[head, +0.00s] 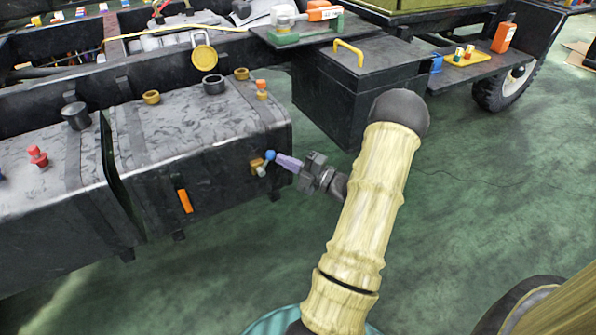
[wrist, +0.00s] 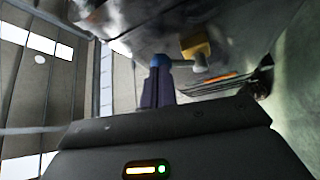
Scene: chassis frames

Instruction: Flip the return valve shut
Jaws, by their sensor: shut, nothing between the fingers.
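A small valve with a brass body (head: 257,166) sticks out low on the end of the dark tank, and its blue-tipped lever (head: 270,155) points toward my gripper. No label shows which valve it is. My gripper (head: 281,159) has purple fingers, closed together and empty, with their tips at the blue tip. In the wrist view the purple fingers (wrist: 158,86) stand upright just under the blue tip (wrist: 160,61). The pale lever arm runs right from it to the brass body (wrist: 196,46). The fingers look to touch the blue tip or nearly so.
The tank (head: 215,150) carries caps and fittings on top and an orange strip (head: 185,201) on its front. A dark box (head: 350,90) with a yellow handle stands behind my arm. The green floor in front of the tank is clear.

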